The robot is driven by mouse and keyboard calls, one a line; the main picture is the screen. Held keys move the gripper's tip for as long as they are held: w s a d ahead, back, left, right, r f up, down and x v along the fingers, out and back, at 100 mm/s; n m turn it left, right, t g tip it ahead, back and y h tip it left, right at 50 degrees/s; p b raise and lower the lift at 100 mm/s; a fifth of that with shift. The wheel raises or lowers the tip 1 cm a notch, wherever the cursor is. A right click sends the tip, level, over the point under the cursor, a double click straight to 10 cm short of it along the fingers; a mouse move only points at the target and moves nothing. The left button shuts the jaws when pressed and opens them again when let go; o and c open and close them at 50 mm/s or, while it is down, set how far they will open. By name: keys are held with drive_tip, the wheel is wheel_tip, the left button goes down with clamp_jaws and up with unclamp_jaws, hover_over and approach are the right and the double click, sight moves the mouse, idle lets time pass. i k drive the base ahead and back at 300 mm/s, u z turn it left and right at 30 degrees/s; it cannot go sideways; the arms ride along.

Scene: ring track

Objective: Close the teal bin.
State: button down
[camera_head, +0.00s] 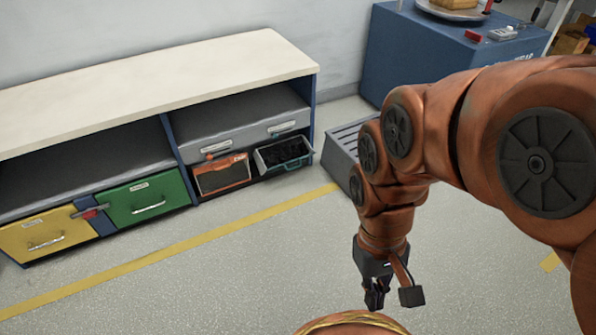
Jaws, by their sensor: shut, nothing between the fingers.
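The teal bin (287,166) sits at the right end of the low bench, under a grey drawer. It is pulled partly out past the bench front, and dark contents show in its open top. Its back part is hidden under the drawer. My gripper (375,300) points down over the open floor, to the right of the bin and nearer to me. It is shut, empty and well apart from the bin.
An orange bin (222,176) is left of the teal one. Green (147,200) and yellow (46,231) drawers are farther left. A grey slatted box (344,160) stands close to the right of the bench, before a blue cabinet (415,55). The floor by the yellow line is clear.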

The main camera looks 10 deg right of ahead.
sight(283, 154)
drive_tip(key=u, duration=0.5)
drive_tip(key=k, duration=0.65)
drive_tip(key=u, duration=0.9)
drive_tip(key=i, duration=1.35)
drive_tip(key=z, duration=0.95)
drive_tip(key=i, duration=0.4)
drive_tip(key=z, duration=0.4)
